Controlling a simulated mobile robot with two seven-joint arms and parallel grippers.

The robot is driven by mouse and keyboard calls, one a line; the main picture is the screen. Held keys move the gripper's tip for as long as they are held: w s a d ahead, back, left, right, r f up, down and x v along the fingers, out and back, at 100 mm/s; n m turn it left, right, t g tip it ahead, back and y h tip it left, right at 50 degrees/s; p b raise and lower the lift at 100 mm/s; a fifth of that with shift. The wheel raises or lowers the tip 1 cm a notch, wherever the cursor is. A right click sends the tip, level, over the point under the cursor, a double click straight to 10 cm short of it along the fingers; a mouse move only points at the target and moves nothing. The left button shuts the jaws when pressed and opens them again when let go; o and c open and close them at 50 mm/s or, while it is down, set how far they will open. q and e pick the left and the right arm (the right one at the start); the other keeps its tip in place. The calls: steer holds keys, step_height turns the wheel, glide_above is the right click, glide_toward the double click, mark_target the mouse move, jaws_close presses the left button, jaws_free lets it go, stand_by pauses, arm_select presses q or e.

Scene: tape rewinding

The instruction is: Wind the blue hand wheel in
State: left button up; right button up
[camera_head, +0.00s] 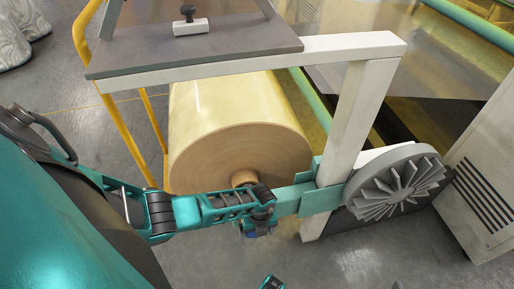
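A small dark-blue part (258,232), which looks like the blue hand wheel, shows below the teal bar (290,199) in front of the big tape roll. Most of it is hidden. My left arm comes in from the left, and its gripper (262,212) is at the near end of that bar, right over the blue part. I cannot make out its fingers or whether they touch the wheel. A small teal and black piece at the bottom edge (271,284) seems to be part of my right arm; its fingers do not show.
The large yellowish roll (240,130) is behind the bar. A pale frame (365,110) with a grey shelf (200,48) stands over it. A grey finned disc (397,188) is at the right, beside a pale cabinet (485,170). Yellow rails (100,75) stand left. Floor at bottom right is clear.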

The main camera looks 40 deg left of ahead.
arm_select(q)
steer(key=shift+w+f+g+y+b, duration=0.15)
steer(key=shift+g+y+b, duration=0.55)
steer(key=shift+g+b, duration=0.15)
steer(key=shift+g+y+b, duration=0.4)
steer(key=shift+g+b, duration=0.1)
steer(key=shift+g, duration=0.05)
steer(key=shift+g+y+b, duration=0.4)
arm_select(e)
steer(key=shift+w+a+f+y, duration=0.25)
steer(key=shift+a+f+y, duration=0.05)
steer(key=shift+a+f, duration=0.45)
arm_select(q)
steer(key=shift+g+y, duration=0.3)
steer(key=shift+g, duration=0.1)
arm_select(e)
steer(key=shift+d, duration=0.1)
arm_select(q)
steer(key=o, duration=0.7)
steer(key=shift+s, duration=0.2)
steer(key=shift+c, duration=0.2)
steer(key=shift+o, duration=0.9)
arm_select(e)
steer(key=shift+s+f, duration=0.1)
steer(key=shift+f, duration=0.05)
arm_select(q)
steer(key=shift+r, duration=0.2)
arm_select(e)
steer(key=shift+d, duration=0.1)
